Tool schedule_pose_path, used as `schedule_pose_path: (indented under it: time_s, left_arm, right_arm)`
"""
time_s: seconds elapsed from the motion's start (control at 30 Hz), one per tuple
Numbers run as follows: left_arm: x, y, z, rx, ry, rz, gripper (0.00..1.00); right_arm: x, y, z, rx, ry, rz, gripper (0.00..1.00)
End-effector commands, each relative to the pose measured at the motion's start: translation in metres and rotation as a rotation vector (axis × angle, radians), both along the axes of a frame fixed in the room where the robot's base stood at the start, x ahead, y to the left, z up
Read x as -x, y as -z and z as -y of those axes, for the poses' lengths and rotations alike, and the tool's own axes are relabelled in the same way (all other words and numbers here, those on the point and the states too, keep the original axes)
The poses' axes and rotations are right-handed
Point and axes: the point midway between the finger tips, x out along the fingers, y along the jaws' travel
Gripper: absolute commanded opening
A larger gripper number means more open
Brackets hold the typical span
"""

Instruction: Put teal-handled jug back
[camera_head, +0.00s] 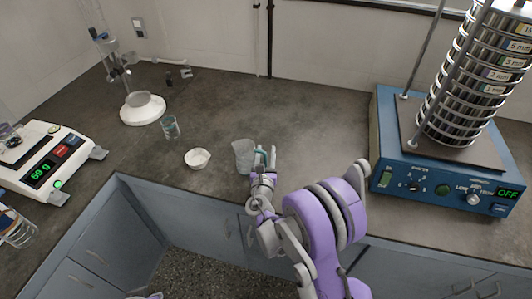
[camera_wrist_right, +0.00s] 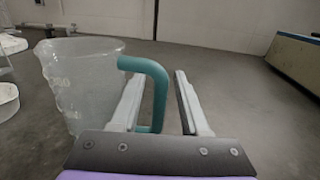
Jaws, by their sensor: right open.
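The clear jug (camera_head: 242,155) with a teal handle stands upright on the grey counter near its front edge. In the right wrist view the jug (camera_wrist_right: 82,85) is at the left, and its teal handle (camera_wrist_right: 158,95) lies between the two fingers. My right gripper (camera_head: 265,155) is open around the handle; in the wrist view the gripper (camera_wrist_right: 158,103) shows a gap between the right finger and the handle. The left finger passes between the jug's wall and the handle's grip. My left gripper is not clearly visible.
A white bowl (camera_head: 197,158) and a glass beaker (camera_head: 170,127) stand left of the jug. A balance (camera_head: 45,160) is at far left, and a white-based stand (camera_head: 142,108) is behind. A blue sieve shaker (camera_head: 440,175) fills the right. The counter between jug and shaker is clear.

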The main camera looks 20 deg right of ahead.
Motion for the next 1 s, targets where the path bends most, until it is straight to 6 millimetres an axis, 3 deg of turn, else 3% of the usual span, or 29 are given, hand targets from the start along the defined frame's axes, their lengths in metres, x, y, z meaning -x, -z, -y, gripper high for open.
schedule_pose_path:
  time_s: [0.17,0.6,0.8,0.93,1.0]
  left_arm:
    - [-0.001,-0.005,0.000,0.000,0.000,0.002,0.00]
    - [0.003,0.015,0.000,0.000,0.000,-0.006,0.00]
    - [0.003,0.019,0.000,0.000,0.000,-0.007,0.00]
    - [0.003,0.020,0.000,0.000,0.000,-0.007,0.00]
    - [0.003,0.020,0.000,0.000,0.000,-0.007,0.00]
  right_arm:
    - [0.001,-0.005,-0.001,-0.001,0.000,0.001,0.45]
    - [0.082,-0.001,-0.035,0.000,-0.003,-0.001,0.45]
    - [0.105,-0.001,-0.045,-0.001,-0.002,-0.001,0.45]
    - [0.113,-0.004,-0.040,-0.052,0.017,0.001,0.45]
    - [0.117,-0.007,-0.029,-0.160,0.052,0.004,0.45]
